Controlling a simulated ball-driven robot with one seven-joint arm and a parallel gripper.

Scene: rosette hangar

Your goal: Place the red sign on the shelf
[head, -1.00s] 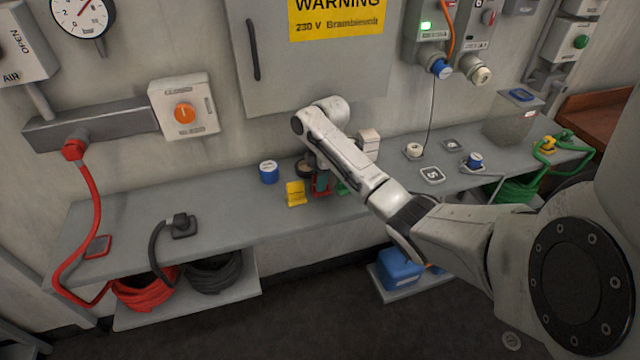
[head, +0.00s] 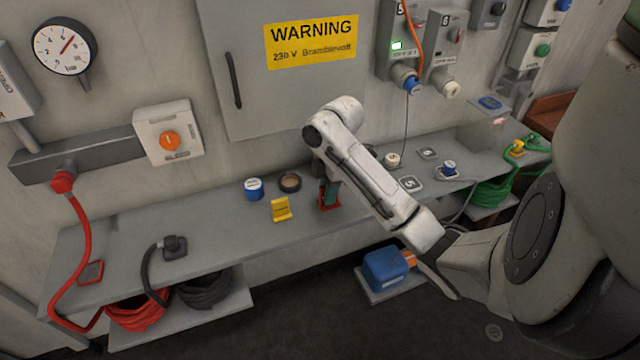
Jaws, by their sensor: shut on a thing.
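The red sign (head: 329,208) is a small red piece at the middle of the long grey shelf (head: 225,222), right of the yellow sign (head: 281,209). My gripper (head: 331,193) points down over the red sign and is shut on it. Its fingers and my forearm hide part of the sign. The sign is at or just above the shelf top; I cannot tell whether it touches.
Left are a black plug (head: 174,246) and a red cable (head: 75,235). A blue box (head: 386,269) sits below. The shelf between plug and yellow sign is clear.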

